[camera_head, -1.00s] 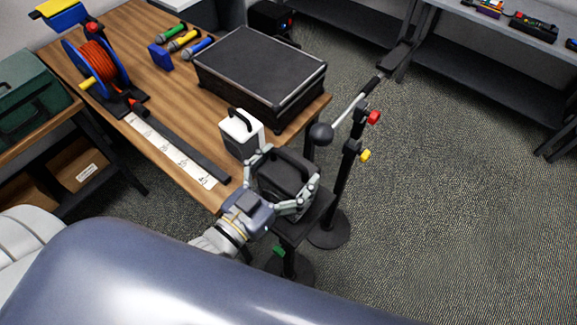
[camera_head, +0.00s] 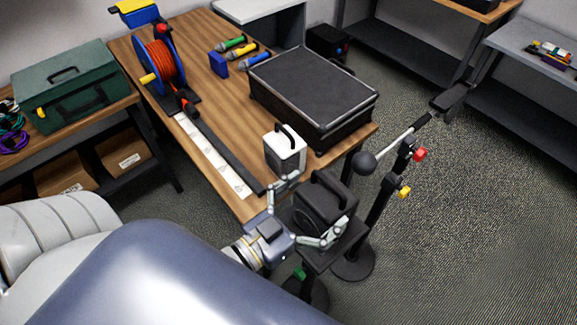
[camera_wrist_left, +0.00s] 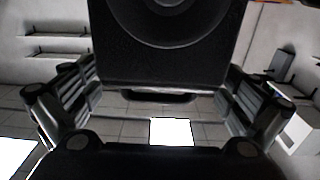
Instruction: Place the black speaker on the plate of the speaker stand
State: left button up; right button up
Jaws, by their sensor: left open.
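The black speaker (camera_head: 326,207), a dark box with a top handle, stands upright on the plate (camera_head: 318,258) of the speaker stand, beside the table's near corner. My left gripper (camera_head: 308,213) is open at the speaker's near-left side, with its fingers spread and apart from the box. In the left wrist view the speaker (camera_wrist_left: 165,45) fills the top centre, with its round cone and handle showing upside down. The open fingers (camera_wrist_left: 160,100) lie on either side below it with gaps. Much of the plate is hidden under the speaker. My right gripper is not in view.
A white speaker (camera_head: 284,150) stands on the wooden table (camera_head: 205,98) close behind my left gripper. A black flight case (camera_head: 315,85) is on the table too. A microphone stand (camera_head: 383,190) with red and yellow knobs stands close right. Open floor (camera_head: 480,230) lies beyond.

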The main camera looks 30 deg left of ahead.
pick_arm(q)
jog(key=b+v, duration=0.2)
jog(key=v, duration=0.7)
jog(key=shift+s, duration=0.2)
jog(key=shift+a, duration=0.1)
jog(key=s+a+f+g+y, duration=0.1)
jog(key=a+f+g, duration=0.1)
jog(key=f, duration=1)
jog(key=s+a+f+g+y, duration=0.1)
jog(key=a+f+g+y, duration=0.15)
jog(key=f, duration=1.05)
jog(key=s+a+f+g+y, duration=0.1)
jog(key=s+a+f+g, duration=0.15)
jog(key=f, duration=0.95)
jog(key=s+f+g+y, duration=0.1)
jog(key=s+f+g, duration=0.3)
jog(key=s+f, duration=0.4)
jog(key=s+f+n+g, duration=0.1)
jog(key=s+f+g, duration=0.4)
jog(key=f, duration=0.9)
jog(key=s, duration=0.2)
jog(key=shift+s+a+f+n+y, duration=0.3)
jog(key=shift+s+a+f+y, duration=0.05)
jog(key=shift+f, duration=0.05)
